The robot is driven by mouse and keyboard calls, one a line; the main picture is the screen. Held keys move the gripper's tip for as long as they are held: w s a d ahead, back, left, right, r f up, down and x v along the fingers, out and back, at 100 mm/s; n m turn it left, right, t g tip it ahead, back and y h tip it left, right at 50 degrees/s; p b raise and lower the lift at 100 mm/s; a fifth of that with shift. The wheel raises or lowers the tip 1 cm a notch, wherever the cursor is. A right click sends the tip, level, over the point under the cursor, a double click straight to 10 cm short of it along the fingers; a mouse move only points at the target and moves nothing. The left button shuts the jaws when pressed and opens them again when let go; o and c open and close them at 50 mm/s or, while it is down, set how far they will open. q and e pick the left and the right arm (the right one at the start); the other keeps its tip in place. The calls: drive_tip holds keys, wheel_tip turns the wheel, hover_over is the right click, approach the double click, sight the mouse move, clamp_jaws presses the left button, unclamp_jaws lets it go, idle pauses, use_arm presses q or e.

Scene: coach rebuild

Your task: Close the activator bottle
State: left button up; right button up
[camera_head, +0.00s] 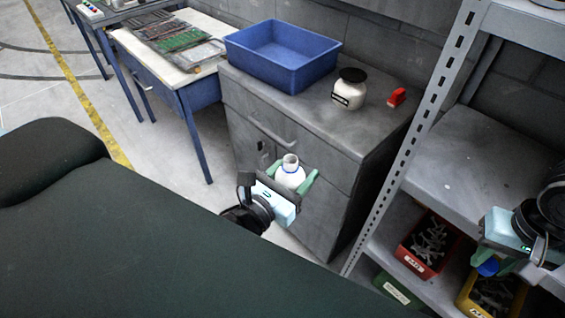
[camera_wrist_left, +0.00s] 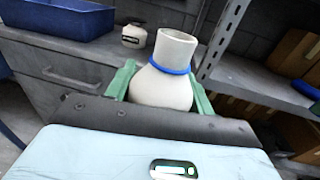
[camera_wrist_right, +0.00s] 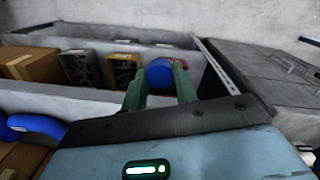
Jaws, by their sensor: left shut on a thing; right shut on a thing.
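The activator bottle (camera_head: 289,177) is white with a blue ring at its neck. Its neck is uncovered at the top, and no cap sits on it. My left gripper (camera_head: 292,182) is shut around its body and holds it roughly upright in front of the grey cabinet; it also shows in the left wrist view (camera_wrist_left: 160,88). My right gripper (camera_head: 492,264) is at the right, by the metal shelf. It is shut on a round blue thing (camera_wrist_right: 159,73), seemingly the cap, which also shows in the head view (camera_head: 488,267). The bottle and blue thing are well apart.
On the grey cabinet (camera_head: 310,118) stand a blue bin (camera_head: 283,55), a white jar with a black lid (camera_head: 350,90) and a small red thing (camera_head: 397,97). The metal shelf holds a red bin (camera_head: 428,245) and a yellow bin (camera_head: 492,294). A dark padded surface (camera_head: 130,240) fills the front left.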

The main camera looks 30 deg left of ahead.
use_arm(q)
drive_tip(key=w+d+m+g+h, duration=0.4)
drive_tip(key=d+m+h, duration=0.2)
drive_tip(key=d, duration=0.5)
drive_tip(key=shift+w+d+r+h, duration=0.2)
drive_tip(key=shift+d+r+h, duration=0.2)
drive_tip(key=shift+h, duration=0.8)
use_arm(e)
drive_tip(key=w+a+r+n, duration=0.1)
drive_tip(key=a+r, duration=0.4)
drive_tip(key=a, duration=0.4)
drive_tip(key=w+a+r+n, duration=0.2)
drive_tip(key=a+r, duration=0.3)
drive_tip(key=a, duration=0.4)
drive_tip(key=w+a+r+n, duration=0.1)
drive_tip(key=a+r, duration=0.4)
drive_tip(key=a, duration=0.5)
drive_tip(key=shift+w+r+n+y, duration=0.25)
drive_tip(key=shift+r+n+y, duration=0.05)
drive_tip(key=shift+n, duration=0.4)
drive_tip(key=shift+f, duration=0.1)
drive_tip(key=shift+f, duration=1.9)
drive_tip(key=shift+f, duration=0.9)
drive_tip(key=shift+f, duration=0.55)
